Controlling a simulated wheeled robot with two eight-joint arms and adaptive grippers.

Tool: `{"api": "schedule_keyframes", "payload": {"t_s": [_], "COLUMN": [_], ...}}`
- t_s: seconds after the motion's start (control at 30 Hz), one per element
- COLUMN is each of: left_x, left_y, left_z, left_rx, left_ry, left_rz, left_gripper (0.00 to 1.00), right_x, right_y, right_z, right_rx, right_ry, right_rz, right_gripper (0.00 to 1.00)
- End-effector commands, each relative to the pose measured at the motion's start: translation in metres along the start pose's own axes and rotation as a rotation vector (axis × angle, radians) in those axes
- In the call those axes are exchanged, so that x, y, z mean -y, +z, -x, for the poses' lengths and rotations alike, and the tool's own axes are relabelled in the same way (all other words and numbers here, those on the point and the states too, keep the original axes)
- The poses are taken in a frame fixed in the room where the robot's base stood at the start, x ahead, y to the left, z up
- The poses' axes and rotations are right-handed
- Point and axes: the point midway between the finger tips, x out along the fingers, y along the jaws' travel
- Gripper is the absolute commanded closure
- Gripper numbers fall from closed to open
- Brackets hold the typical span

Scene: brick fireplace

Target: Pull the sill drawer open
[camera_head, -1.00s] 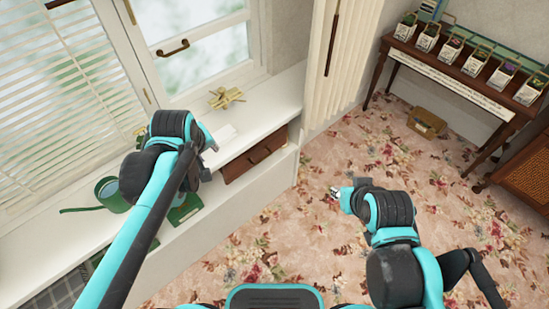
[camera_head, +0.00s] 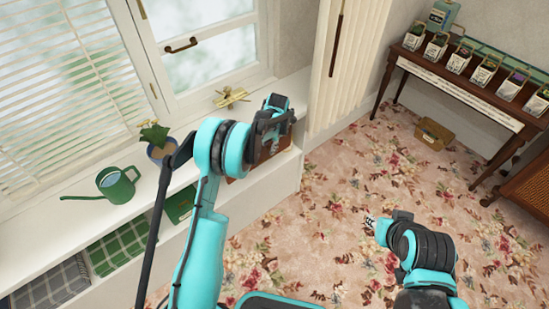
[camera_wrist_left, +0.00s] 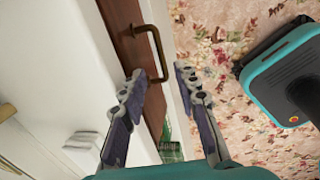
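The brown wooden sill drawer (camera_head: 283,143) sits in the white window sill in the head view, partly hidden behind my left arm. The wrist view shows its brown front (camera_wrist_left: 122,38) with a bronze bar handle (camera_wrist_left: 157,46). My left gripper (camera_head: 274,112) is at the drawer in the head view. In the wrist view its two fingers (camera_wrist_left: 159,76) are apart, with the lower end of the handle near the gap between their tips. I cannot tell whether they touch it. The drawer looks closed. My right gripper (camera_head: 370,221) hangs over the carpet, small, its finger opening unclear.
On the sill (camera_head: 88,220) stand a green watering can (camera_head: 117,186), a potted plant (camera_head: 157,143) and a yellowish bundle (camera_head: 231,97). Folded cloths fill the shelf below. A table (camera_head: 470,90) with several seed boxes stands at the right.

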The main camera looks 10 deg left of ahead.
Motion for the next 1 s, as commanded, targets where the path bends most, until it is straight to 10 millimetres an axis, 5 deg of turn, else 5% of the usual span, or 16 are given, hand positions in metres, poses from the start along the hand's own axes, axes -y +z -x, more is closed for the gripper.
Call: {"api": "schedule_keyframes", "payload": {"t_s": [0.53,0.93,1.0], "left_x": [0.000,0.000,0.000], "left_y": [0.001,0.001,0.001], "left_z": [-0.075,-0.084,-0.083], "left_rx": [-0.004,-0.004,-0.004], "left_ry": [-0.001,-0.001,-0.001], "left_rz": [0.025,0.024,0.024], "left_gripper": [0.69,0.69,0.85], "right_x": [0.000,0.000,0.000], "right_y": [0.015,0.016,0.016], "right_z": [-0.021,-0.023,-0.023], "right_rx": [0.000,0.000,0.000], "right_ry": [0.000,0.000,0.000], "right_rz": [0.000,0.000,0.000], "right_gripper": [0.69,0.69,0.69]}}
